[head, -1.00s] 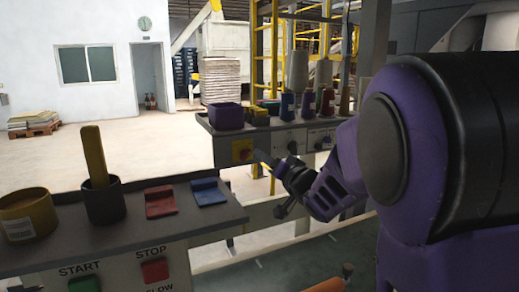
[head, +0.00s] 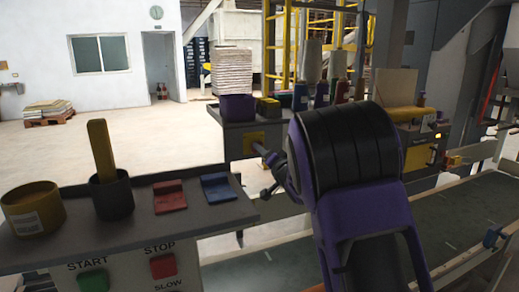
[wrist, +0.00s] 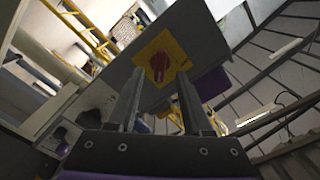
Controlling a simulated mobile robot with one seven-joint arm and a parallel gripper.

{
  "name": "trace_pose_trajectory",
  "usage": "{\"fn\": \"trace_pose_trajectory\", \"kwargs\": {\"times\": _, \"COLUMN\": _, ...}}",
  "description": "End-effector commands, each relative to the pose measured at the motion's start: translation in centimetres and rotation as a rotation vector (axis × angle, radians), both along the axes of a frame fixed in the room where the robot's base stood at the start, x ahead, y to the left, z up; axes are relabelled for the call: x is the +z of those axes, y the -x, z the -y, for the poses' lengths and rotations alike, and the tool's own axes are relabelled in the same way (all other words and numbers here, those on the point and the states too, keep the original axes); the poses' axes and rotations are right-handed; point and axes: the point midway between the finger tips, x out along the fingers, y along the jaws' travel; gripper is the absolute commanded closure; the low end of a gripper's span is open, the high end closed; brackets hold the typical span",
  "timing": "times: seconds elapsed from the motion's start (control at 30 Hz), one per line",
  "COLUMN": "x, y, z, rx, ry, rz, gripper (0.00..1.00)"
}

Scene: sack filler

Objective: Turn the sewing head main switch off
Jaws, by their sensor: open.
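The main switch is a red rotary knob on a square yellow plate on the grey sewing head panel. In the wrist view the knob (wrist: 160,67) shows between and beyond my fingertips, and the plate looks tilted. In the head view the yellow plate (head: 252,143) is small and partly covered by my gripper (head: 261,153), so the knob's setting cannot be read there. My gripper (wrist: 160,84) is open and empty, its two fingers pointing at the switch. I cannot tell whether the fingertips touch the plate.
A purple bin (head: 237,108) and thread cones (head: 300,97) stand on the panel's shelf. Other knobs (wrist: 60,133) sit on the same panel face. A nearer console (head: 130,230) with START and STOP buttons is at left. A conveyor (head: 460,220) runs at right.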

Motion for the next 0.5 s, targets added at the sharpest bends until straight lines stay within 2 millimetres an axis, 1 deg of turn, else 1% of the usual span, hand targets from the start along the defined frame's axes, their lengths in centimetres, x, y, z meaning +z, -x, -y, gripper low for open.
{"fn": "trace_pose_trajectory", "kwargs": {"times": 0.03, "x": 0.0, "y": -0.8, "z": -0.4, "rx": 0.001, "ry": 0.003, "rz": 0.001, "gripper": 0.5}}
{"fn": "trace_pose_trajectory", "kwargs": {"times": 0.1, "x": 0.0, "y": -1.6, "z": -0.7, "rx": 0.001, "ry": 0.002, "rz": 0.0, "gripper": 0.5}}
{"fn": "trace_pose_trajectory", "kwargs": {"times": 0.2, "x": 0.0, "y": -2.5, "z": -1.1, "rx": 0.001, "ry": 0.002, "rz": 0.001, "gripper": 0.5}}
{"fn": "trace_pose_trajectory", "kwargs": {"times": 0.33, "x": 0.0, "y": -3.0, "z": -1.3, "rx": 0.001, "ry": 0.001, "rz": 0.0, "gripper": 0.5}}
{"fn": "trace_pose_trajectory", "kwargs": {"times": 0.5, "x": 0.0, "y": -3.2, "z": -1.4, "rx": 0.0, "ry": 0.001, "rz": 0.0, "gripper": 0.5}}
